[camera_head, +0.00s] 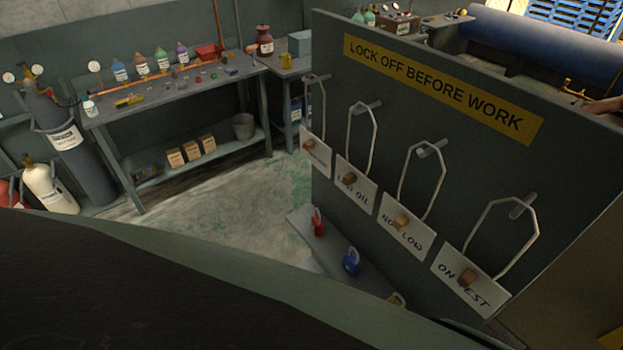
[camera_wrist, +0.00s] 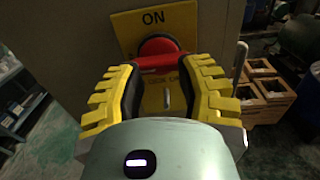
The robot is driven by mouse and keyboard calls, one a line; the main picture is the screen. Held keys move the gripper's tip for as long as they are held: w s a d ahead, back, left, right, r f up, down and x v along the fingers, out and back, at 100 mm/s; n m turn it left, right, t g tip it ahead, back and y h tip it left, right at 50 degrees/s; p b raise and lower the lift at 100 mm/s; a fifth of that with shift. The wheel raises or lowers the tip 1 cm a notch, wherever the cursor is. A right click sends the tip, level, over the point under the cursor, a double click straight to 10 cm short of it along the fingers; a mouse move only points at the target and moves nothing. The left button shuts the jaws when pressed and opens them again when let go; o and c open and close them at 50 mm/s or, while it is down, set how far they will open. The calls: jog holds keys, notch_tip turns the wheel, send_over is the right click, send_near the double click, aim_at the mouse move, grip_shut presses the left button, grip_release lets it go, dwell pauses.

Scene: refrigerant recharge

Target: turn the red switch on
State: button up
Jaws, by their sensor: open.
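The red switch (camera_wrist: 158,48) is in the wrist view, a round red knob with a red handle bar, on a yellow plate (camera_wrist: 190,20) marked "ON" above it. The plate is on a brownish panel. My gripper (camera_wrist: 166,72) has yellow ribbed fingers spread apart, one on each side below the switch. The red handle bar shows between and just beyond the fingertips; I cannot tell whether they touch it. A small metal hasp or pin (camera_wrist: 167,97) shows between the fingers. The head view shows neither the switch nor my gripper.
In the head view, a grey board (camera_head: 480,180) with a "LOCK OFF BEFORE WORK" sign holds hanging tags on hooks. A workbench (camera_head: 175,95) with bottles stands behind. Wooden crates (camera_wrist: 262,95) stand right of my gripper in the wrist view. Open floor (camera_head: 235,210) lies between.

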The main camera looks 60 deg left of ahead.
jog(key=s+p, duration=0.1)
jog(key=s, duration=0.8)
jog(key=shift+p, duration=0.4)
jog(key=shift+d, duration=0.1)
dwell(0.4)
